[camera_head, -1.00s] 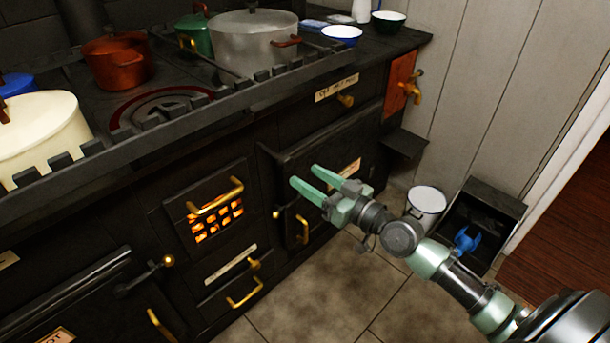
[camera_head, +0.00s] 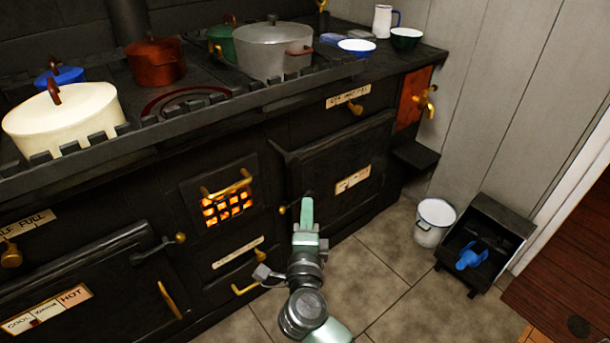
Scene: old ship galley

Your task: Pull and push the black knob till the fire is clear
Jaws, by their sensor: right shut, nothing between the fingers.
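The fire glows orange behind the grate (camera_head: 228,207) of a small dark stove door with a brass handle (camera_head: 227,187). My right gripper (camera_head: 307,205) is shut and empty, its fingers pointing up in the picture in front of the stove, right of the fire door. A small dark shape shows just at its fingertips; I cannot tell whether it is the black knob. A brass-tipped latch (camera_head: 282,210) is just left of the fingers. No other black knob can be made out on the dark stove. My left gripper is not in view.
The oven door (camera_head: 340,165) is behind and right of my gripper. A white bucket (camera_head: 434,222) and a dark coal box (camera_head: 490,240) with a blue scoop (camera_head: 471,256) stand on the floor at right. Pots crowd the stove top. Tiled floor (camera_head: 375,285) is clear.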

